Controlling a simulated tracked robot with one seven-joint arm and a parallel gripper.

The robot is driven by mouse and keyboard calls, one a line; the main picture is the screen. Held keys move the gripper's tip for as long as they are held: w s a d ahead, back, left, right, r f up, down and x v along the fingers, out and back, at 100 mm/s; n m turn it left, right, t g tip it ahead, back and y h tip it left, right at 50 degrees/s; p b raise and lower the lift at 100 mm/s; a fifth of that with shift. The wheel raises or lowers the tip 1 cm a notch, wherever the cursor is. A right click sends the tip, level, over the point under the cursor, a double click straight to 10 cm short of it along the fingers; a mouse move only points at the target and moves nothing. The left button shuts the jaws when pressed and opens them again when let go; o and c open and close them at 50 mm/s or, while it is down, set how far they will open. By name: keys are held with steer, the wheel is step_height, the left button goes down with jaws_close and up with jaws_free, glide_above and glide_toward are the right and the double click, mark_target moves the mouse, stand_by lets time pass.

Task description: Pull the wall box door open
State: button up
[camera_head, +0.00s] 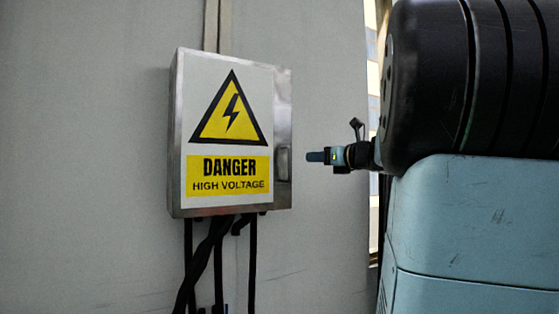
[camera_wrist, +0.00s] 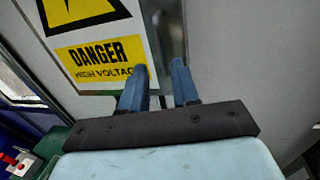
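The wall box (camera_head: 281,110) is a grey metal box on the wall. Its door (camera_head: 202,95) bears a yellow danger sign and looks closed. The door handle (camera_head: 283,165) is a small recessed-looking piece at the door's right edge. My gripper (camera_head: 315,157) is just right of the handle in the head view, with a small visible gap between them. In the wrist view my gripper (camera_wrist: 160,76) has its two blue fingers apart with nothing seen held between them.
Black cables (camera_head: 218,255) hang below the box. My arm fills the right of the head view. A red item (camera_wrist: 22,165) lies at the lower left of the wrist view.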

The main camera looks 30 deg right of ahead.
glide_above(289, 179)
steer(key=shift+w+d, duration=0.15)
steer(key=shift+w, duration=0.15)
stand_by(0.3)
jaws_close()
stand_by(0.3)
